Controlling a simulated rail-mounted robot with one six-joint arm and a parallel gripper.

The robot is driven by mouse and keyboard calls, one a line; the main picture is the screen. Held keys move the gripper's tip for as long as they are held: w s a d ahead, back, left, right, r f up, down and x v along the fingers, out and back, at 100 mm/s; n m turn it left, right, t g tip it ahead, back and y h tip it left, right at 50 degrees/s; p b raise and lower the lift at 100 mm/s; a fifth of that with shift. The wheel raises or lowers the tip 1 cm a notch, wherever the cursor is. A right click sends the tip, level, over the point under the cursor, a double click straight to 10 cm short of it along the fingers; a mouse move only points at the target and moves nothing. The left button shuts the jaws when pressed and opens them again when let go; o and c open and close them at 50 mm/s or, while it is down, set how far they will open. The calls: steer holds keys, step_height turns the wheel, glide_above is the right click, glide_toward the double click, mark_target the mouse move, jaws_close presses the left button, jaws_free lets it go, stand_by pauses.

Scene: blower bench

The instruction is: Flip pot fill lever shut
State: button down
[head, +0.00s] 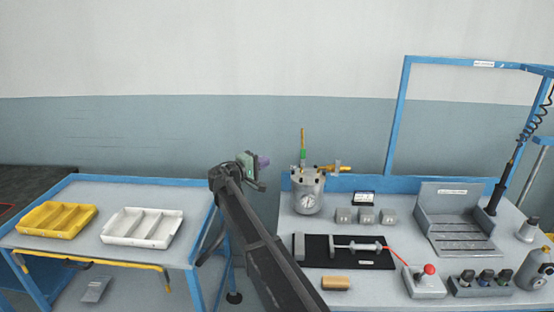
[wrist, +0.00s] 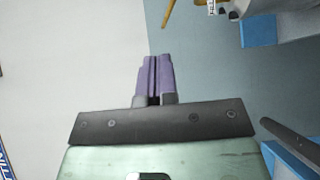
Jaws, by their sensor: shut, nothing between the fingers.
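A grey metal pot (head: 308,197) with a round gauge on its front stands at the back left of the right-hand bench. On its lid, an upright yellow lever (head: 303,138) rises above a green fitting (head: 303,156). A second yellow piece (head: 325,168) points sideways toward a brass fitting on the right. I cannot tell from labels which is the fill lever. My gripper (head: 263,161) is left of the pot, apart from it, at about lid height. Its purple fingers (wrist: 153,76) are shut together and empty. In the wrist view, a yellow stick (wrist: 169,12) shows at the top edge.
The right bench (head: 310,228) also carries a black mat (head: 318,257), grey blocks (head: 366,215), a red-knobbed box (head: 425,283) and a slotted grey fixture (head: 455,225). A blue frame (head: 398,120) rises behind. Yellow (head: 57,219) and white (head: 141,227) trays sit on the left table.

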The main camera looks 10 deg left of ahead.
mark_target(303, 154)
steer(key=w+d, duration=0.7)
steer(key=d, duration=0.2)
steer(key=shift+d, duration=0.35)
